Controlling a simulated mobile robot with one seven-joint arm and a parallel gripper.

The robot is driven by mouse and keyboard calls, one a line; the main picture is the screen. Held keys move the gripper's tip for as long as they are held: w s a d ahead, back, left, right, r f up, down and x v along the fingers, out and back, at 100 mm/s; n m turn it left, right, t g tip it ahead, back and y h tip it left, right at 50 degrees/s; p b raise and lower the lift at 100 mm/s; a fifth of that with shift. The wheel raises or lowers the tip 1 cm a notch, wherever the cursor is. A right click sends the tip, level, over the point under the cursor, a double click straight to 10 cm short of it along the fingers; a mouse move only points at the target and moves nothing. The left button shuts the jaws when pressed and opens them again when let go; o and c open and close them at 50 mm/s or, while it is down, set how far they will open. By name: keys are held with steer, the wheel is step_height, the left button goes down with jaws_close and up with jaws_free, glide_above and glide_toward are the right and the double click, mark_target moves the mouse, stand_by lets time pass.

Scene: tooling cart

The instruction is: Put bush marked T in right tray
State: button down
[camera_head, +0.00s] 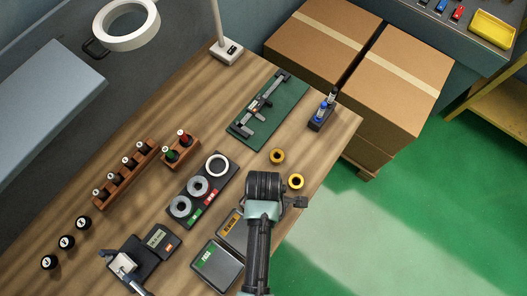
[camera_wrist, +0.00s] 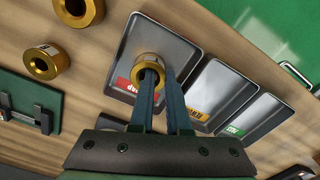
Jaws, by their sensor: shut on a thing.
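My gripper (camera_wrist: 150,78) is shut on a brass bush (camera_wrist: 151,65) in the wrist view. No letter on it can be read. The held bush is over the tray with the red label (camera_wrist: 172,45); I cannot tell whether it touches the floor of that tray. Beside it are a tray with a yellow label (camera_wrist: 222,87) and one with a green label (camera_wrist: 262,118). In the head view my gripper (camera_head: 264,186) points down and hides the red-labelled tray and the held bush. The yellow-labelled tray (camera_head: 231,230) and green-labelled tray (camera_head: 217,266) show there.
Two other brass bushes (camera_head: 277,156) (camera_head: 296,181) stand on the table near my gripper, their marks unreadable. A black block with rings (camera_head: 200,190) lies left of my gripper. A green mat with a measuring tool (camera_head: 267,107) and a small bottle holder (camera_head: 322,115) lie behind.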

steer(key=shift+f, duration=0.15)
steer(key=c, duration=1.2)
jaws_free()
steer(key=shift+o, duration=0.2)
